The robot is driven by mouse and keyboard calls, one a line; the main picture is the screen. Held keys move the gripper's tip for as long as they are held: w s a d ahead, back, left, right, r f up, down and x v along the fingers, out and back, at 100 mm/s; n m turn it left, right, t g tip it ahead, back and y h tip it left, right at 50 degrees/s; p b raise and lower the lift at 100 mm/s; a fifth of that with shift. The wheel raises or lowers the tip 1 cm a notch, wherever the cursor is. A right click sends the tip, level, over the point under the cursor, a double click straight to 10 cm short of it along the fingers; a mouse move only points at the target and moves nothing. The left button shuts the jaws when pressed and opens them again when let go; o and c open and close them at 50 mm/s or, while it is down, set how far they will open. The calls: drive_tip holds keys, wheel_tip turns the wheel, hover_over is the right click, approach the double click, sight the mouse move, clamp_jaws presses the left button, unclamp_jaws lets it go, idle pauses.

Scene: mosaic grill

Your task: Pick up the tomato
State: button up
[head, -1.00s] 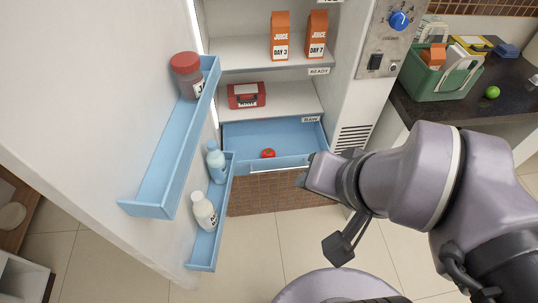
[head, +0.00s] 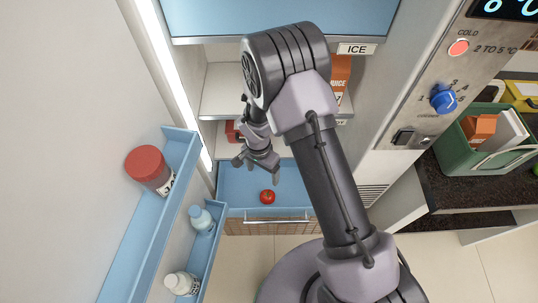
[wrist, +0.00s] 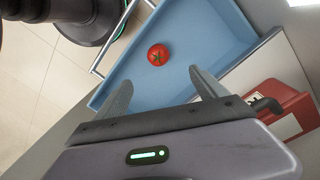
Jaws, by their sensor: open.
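In the wrist view the tomato (wrist: 157,54) sits on the bare drawer floor, ahead of and between the two fingers. My gripper (head: 262,178) is open and empty above the drawer, a little behind the tomato in the head view. In the wrist view my gripper (wrist: 160,88) has its fingers spread wide, apart from the tomato.
Door racks (head: 200,235) with a red-lidded jar (head: 148,168) and white bottles flank the left. The drawer's front handle (head: 275,219) faces the robot. A green crate (head: 483,140) is on the right counter.

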drive_tip(key=b, duration=0.4)
approach(268, 194)
drive_tip(key=f, duration=0.5)
drive_tip(key=shift+s+a+f, duration=0.15)
drive_tip(key=shift+s+a, duration=0.1)
drive_tip(key=shift+s, duration=0.15)
drive_tip(key=f+b, duration=0.1)
drive_tip(key=f, duration=0.1)
drive_tip(key=f+b, duration=0.1)
drive_tip(key=d+f+b, duration=0.1)
drive_tip(key=f, duration=0.1)
drive_tip(key=shift+w+f, duration=0.3)
drive_tip(key=shift+r, duration=0.15)
drive_tip(key=c, duration=1.5)
